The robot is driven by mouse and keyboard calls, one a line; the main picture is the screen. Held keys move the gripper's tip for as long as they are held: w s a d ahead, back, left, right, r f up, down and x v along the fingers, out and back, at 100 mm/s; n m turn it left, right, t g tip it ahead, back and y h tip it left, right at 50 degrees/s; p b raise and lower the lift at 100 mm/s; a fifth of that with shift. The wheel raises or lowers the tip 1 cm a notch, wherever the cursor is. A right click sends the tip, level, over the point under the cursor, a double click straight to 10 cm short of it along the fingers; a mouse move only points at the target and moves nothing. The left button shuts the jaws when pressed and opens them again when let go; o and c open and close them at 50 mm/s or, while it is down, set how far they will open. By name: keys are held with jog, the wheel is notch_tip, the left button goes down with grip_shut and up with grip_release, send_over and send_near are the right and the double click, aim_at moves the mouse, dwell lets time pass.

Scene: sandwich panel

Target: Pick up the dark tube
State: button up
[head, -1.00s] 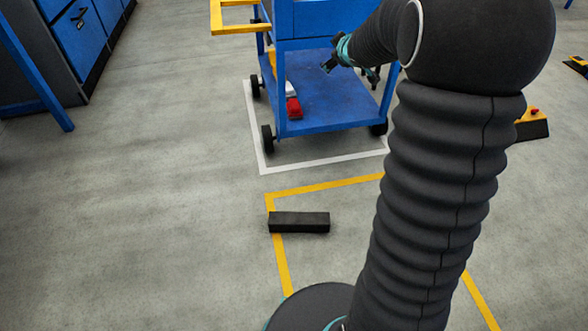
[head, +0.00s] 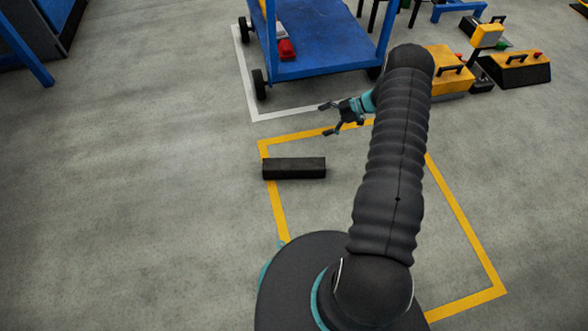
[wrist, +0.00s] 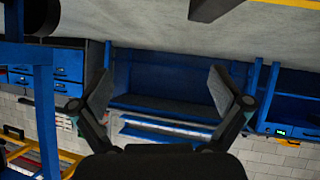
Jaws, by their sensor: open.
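The dark tube (head: 294,168), a long black bar with a square-looking profile, lies on the grey floor across the left yellow line. In the wrist view a dark bar end at the top edge (wrist: 212,8) looks like the same tube, cut off by the frame. My gripper (head: 328,119) is open and empty, pointing left, above and beyond the tube in the head view. Its two spread fingers also show in the wrist view (wrist: 161,88), with nothing between them.
A blue cart (head: 325,58) with a red item (head: 286,49) on its shelf stands behind. Yellow and black cases (head: 515,69) sit at the back right. Yellow floor lines (head: 465,230) mark a box around my base. The floor left of the tube is clear.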

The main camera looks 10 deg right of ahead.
aim_at(298, 163)
jog(key=s+f+g+y, duration=0.1)
jog(key=s+f+g, duration=0.2)
jog(key=s+f, duration=0.4)
jog(key=shift+n, duration=0.4)
jog(key=x, duration=0.7)
jog(key=shift+w+a+r, duration=0.1)
jog(key=shift+w+a, duration=0.05)
jog(key=shift+a, duration=0.2)
jog(key=shift+f+x, duration=0.25)
jog(key=shift+x, duration=2.8)
jog(key=shift+d, duration=0.2)
grip_shut()
